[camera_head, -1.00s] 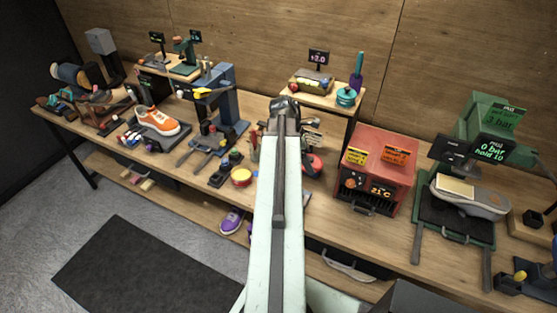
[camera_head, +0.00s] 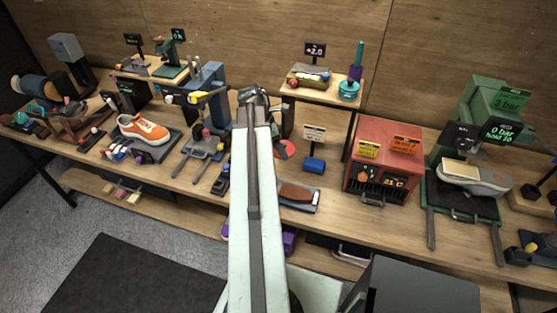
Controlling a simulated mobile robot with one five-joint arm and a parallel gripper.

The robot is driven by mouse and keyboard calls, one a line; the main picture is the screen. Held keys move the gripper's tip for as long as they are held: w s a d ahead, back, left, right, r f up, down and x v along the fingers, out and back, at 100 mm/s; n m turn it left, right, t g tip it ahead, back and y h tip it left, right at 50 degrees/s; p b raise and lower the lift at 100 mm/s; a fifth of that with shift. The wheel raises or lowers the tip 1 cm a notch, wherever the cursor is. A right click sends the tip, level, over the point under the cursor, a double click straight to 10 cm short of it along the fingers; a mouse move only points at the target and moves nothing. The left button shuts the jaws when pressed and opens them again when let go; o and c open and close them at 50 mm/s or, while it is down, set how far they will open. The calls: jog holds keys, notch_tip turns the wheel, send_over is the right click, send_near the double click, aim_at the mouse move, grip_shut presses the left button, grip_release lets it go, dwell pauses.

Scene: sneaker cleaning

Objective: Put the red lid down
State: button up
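The red lid (camera_head: 287,149) shows as a round red disc just right of my arm, partly hidden behind it. It appears to hang from my gripper above the workbench (camera_head: 345,215), since it keeps its place beside the arm as the arm moves. The far end of my arm (camera_head: 252,97) is over the middle of the bench. My gripper's fingers are hidden behind the arm, so their grip on the lid is not directly visible. How high the lid is above the bench is hard to tell.
Right of the arm are a blue block (camera_head: 313,165), a small sign (camera_head: 315,132) and a tray with a brown brush (camera_head: 298,195). A raised shelf (camera_head: 330,92) stands behind. A red heater box (camera_head: 383,160) is farther right, an orange sneaker (camera_head: 143,129) at left.

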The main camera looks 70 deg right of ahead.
aim_at(279, 162)
jog(key=w+d+f+n+t+h+b, duration=0.1)
jog(key=w+d+f+n+b, duration=0.15)
jog(key=d+f, duration=0.2)
jog(key=w+d+f+n+b, duration=0.1)
jog(key=d+f+n+b, duration=0.2)
jog(key=d+b, duration=0.15)
jog(key=shift+m, duration=0.25)
notch_tip(279, 162, down, 10)
jog(key=b, duration=0.9)
jog(key=shift+d+r, duration=0.1)
jog(key=shift+d, duration=0.05)
jog(key=o, duration=1)
jog(key=shift+r, duration=0.15)
jog(key=shift+r+p, duration=0.45)
jog(key=p+v, duration=1)
jog(key=v, duration=0.1)
jog(key=shift+a+r+p, duration=0.2)
jog(key=shift+a+p, duration=0.1)
jog(key=shift+a, duration=0.05)
